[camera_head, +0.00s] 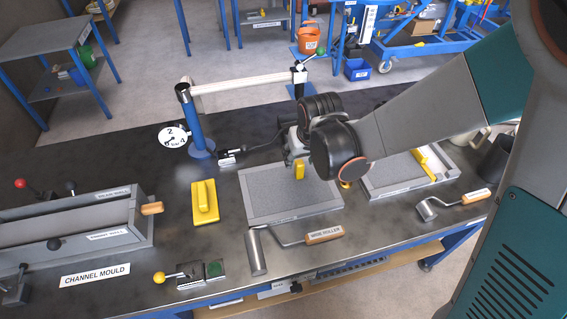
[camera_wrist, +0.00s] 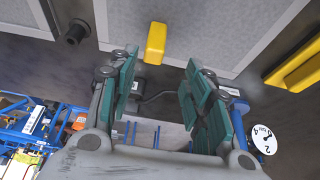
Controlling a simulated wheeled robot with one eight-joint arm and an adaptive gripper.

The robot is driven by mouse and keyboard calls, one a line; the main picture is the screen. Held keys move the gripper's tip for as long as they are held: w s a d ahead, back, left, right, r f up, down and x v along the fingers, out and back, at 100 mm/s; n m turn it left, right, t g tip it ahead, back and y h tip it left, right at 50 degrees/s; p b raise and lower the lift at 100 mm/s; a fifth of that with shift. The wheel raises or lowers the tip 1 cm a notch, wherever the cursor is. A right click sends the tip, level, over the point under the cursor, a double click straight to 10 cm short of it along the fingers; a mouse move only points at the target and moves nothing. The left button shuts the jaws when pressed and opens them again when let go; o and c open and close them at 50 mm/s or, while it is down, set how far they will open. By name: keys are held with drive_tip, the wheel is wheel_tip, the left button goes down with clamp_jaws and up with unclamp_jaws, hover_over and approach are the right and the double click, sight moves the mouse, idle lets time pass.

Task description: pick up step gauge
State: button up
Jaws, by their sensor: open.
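A small yellow block (camera_head: 299,170), which may be the step gauge, is at the grey-surfaced tray (camera_head: 262,203) in the middle of the bench. No label on it is readable. In the wrist view the yellow block (camera_wrist: 156,42) shows just beyond the fingertips, roughly between their lines. My gripper (camera_head: 297,146) is over the back part of that tray, partly hidden by my own wrist. In the wrist view my gripper (camera_wrist: 160,72) has its green-padded fingers wide apart with nothing between them. I cannot tell how far the block is from the fingers.
A yellow float (camera_head: 204,203) lies left of the tray. A roller with a wooden handle (camera_head: 324,236) lies in front. A second tray (camera_head: 395,187) holds a yellow bar (camera_head: 424,165). A blue post (camera_head: 195,122) with a dial (camera_head: 173,137) stands behind left. A channel mould (camera_head: 85,222) fills the left.

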sight(300, 164)
drive_tip(key=shift+b+x, duration=0.4)
drive_tip(key=shift+x, duration=0.65)
drive_tip(key=b+x, duration=0.1)
drive_tip(key=x, duration=0.1)
drive_tip(key=d+b+x, duration=0.1)
drive_tip(key=b+x, duration=0.1)
drive_tip(key=shift+f, duration=0.25)
drive_tip(key=shift+w+a+f, duration=0.1)
drive_tip(key=shift+w+f, duration=0.1)
drive_tip(key=shift+f, duration=0.15)
drive_tip(key=shift+r, duration=0.1)
drive_tip(key=shift+c, duration=0.2)
clamp_jaws()
